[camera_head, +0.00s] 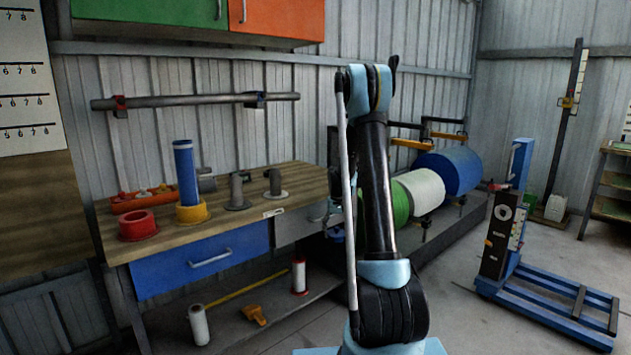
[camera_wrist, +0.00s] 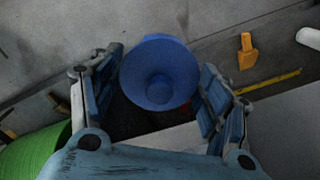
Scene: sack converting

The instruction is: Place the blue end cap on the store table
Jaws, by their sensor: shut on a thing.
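The blue end cap (camera_wrist: 159,72) shows in the wrist view as a round flange with a hollow hub. It sits between the two fingers of my gripper (camera_wrist: 162,90), which is shut on it and holds it above the floor and low shelf.
On the table are a red flanged cap (camera_head: 137,225), a blue tube (camera_head: 186,172) upright in a yellow cap (camera_head: 192,213), and grey flanged pieces (camera_head: 237,192). Green (camera_head: 398,205), white and blue rolls lie right of it. A blue lift (camera_head: 545,290) stands at right.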

